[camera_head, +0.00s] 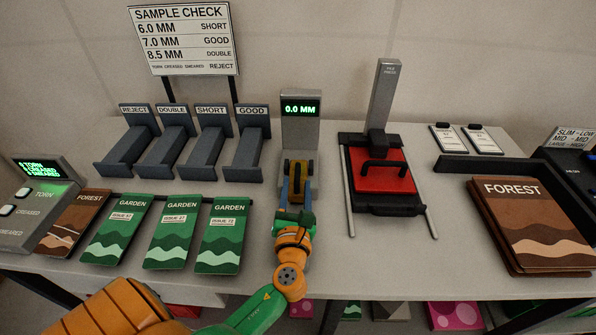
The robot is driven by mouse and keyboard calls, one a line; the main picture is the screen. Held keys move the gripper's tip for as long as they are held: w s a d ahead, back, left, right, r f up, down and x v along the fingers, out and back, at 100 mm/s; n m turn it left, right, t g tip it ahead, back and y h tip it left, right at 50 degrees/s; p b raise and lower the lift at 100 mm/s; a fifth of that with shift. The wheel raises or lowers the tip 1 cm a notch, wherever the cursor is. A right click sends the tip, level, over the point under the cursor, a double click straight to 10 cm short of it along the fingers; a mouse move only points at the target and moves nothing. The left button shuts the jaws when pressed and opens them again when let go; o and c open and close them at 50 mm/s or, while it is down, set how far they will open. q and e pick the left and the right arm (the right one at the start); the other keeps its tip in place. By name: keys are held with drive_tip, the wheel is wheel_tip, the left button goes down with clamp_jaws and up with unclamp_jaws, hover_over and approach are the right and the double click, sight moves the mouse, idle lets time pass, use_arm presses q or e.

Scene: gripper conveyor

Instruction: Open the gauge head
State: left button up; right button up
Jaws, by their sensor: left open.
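The gauge (300,135) is a grey upright post at the back middle of the table, with a green display reading 0.0 MM. At its lower front is a dark head with a yellow-brown block. My left gripper (297,190) is open right at the front of this gauge head. My own wrist and fingers cover part of the gauge's base, and I cannot tell whether the fingers touch the head. My right gripper does not show.
Left of the gauge stand slots labelled REJECT, DOUBLE, SHORT and GOOD (247,150). Several GARDEN booklets (223,235) lie in front. A red-bedded press (381,180) stands right of the gauge. A FOREST stack (530,225) lies far right. A SAMPLE CHECK sign (185,40) stands behind.

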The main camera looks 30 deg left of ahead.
sight(298, 168)
use_arm(q)
drive_tip(key=shift+w+a+r, duration=0.2)
drive_tip(key=shift+r, duration=0.05)
drive_tip(key=x, duration=0.6)
drive_tip(key=shift+w+f, duration=0.15)
drive_tip(key=shift+f, duration=0.05)
drive_tip(key=shift+d+r, duration=0.1)
clamp_jaws()
idle(0.8)
